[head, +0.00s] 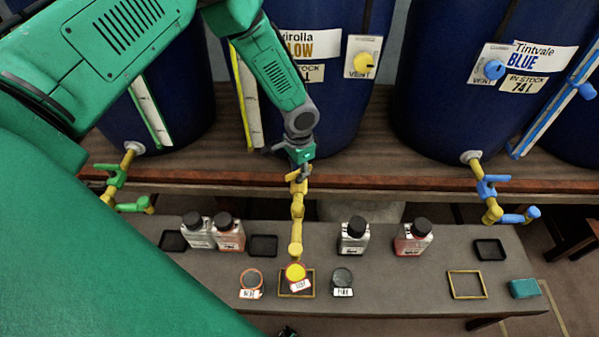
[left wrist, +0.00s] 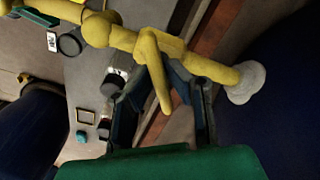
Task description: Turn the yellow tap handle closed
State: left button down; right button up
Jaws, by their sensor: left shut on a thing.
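The yellow tap (head: 297,207) comes off the blue vat with the yellow label, and its spout hangs over the lower bench. My left gripper (head: 300,172) reaches down to the top of this tap and covers part of it. In the left wrist view the yellow tap handle (left wrist: 158,88) sticks out from the tap body (left wrist: 170,45), between the dark fingers of my left gripper (left wrist: 165,100). The gripper is shut on the handle. A small round container with a yellow top (head: 295,271) stands below the spout in a yellow-edged frame (head: 312,285). My right gripper is not seen.
A green tap (head: 118,178) is at the left and a blue tap (head: 487,188) at the right. Several bottles, such as one with clear contents (head: 353,238), stand on the lower bench (head: 400,280). An empty yellow frame (head: 451,285) and a teal block (head: 524,289) lie at the right.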

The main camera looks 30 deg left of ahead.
pick_arm(q)
jog(key=m, duration=0.3)
jog(key=shift+s+f+b, duration=0.1)
jog(key=shift+b, duration=0.2)
jog(key=shift+m, duration=1.7)
jog(key=c, duration=1.6)
grip_release()
jog(key=shift+o, duration=0.2)
jog(key=shift+a, duration=0.15)
